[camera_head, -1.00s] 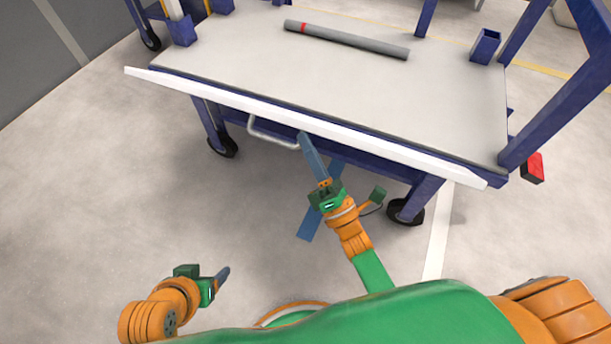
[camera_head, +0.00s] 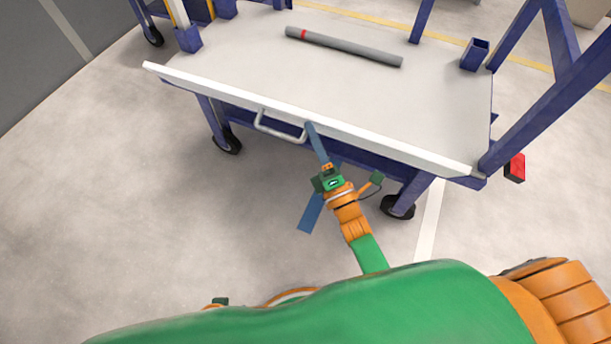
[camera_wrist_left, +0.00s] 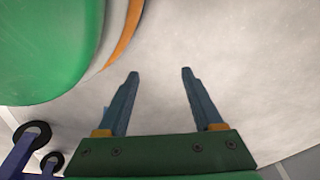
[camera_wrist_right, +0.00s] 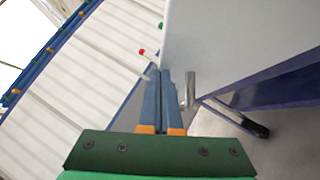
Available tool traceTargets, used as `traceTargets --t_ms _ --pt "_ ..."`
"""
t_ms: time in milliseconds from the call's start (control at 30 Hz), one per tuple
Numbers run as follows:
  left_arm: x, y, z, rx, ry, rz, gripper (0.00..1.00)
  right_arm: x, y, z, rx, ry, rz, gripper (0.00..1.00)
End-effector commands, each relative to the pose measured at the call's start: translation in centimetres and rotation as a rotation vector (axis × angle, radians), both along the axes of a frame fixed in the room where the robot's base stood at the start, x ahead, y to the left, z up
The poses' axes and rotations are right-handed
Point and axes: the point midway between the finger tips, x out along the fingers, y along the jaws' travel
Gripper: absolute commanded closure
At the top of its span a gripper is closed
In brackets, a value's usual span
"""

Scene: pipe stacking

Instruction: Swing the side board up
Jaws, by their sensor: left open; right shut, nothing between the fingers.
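The side board (camera_head: 300,115) is a long white panel along the near edge of the blue cart, standing up at a slant with its top rim above the deck edge. A grey metal handle (camera_head: 265,126) sits on its outer face. My right gripper (camera_head: 310,126) is shut and empty, its fingertips at the board just right of the handle. In the right wrist view the shut fingers (camera_wrist_right: 163,76) lie against or very close to the board (camera_wrist_right: 235,40), beside the handle (camera_wrist_right: 189,88). My left gripper (camera_wrist_left: 160,74) is open and empty over the floor.
A grey pipe (camera_head: 350,48) with a red band lies on the cart deck (camera_head: 240,55). Blue posts (camera_head: 535,90) rise at the right, and a red block (camera_head: 515,167) is beside them. Black wheels (camera_head: 398,207) stand under the cart. The floor at left is clear.

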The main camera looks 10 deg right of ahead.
Motion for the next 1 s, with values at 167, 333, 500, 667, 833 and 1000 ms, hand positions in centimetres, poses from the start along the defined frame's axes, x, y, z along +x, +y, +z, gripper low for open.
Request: traceTargets --t_ms 167,333,500,667,833,1000 --pt "-2.4 2.1 1.3 0.029 0.008 0.001 0.32 1.2 -0.9 2.3 0.070 0.094 -0.002 1.00" --pt "-4.7 4.1 2.1 0.053 0.009 0.002 0.32 2.5 -1.9 3.2 0.148 0.204 -0.001 1.00" --pt "-5.9 4.1 2.9 0.050 0.017 -0.002 0.32 3.7 -2.7 3.5 0.213 0.292 0.000 1.00" --pt "-6.3 3.7 3.4 0.044 0.027 -0.006 0.32 4.5 -3.3 3.5 0.219 0.301 -0.001 1.00" --pt "-6.5 3.4 3.6 0.040 0.032 -0.008 0.32 5.0 -3.7 3.5 0.217 0.300 -0.002 1.00" --pt "-6.5 3.3 3.7 0.039 0.033 -0.009 0.32 5.3 -3.8 3.6 0.217 0.297 -0.001 1.00"
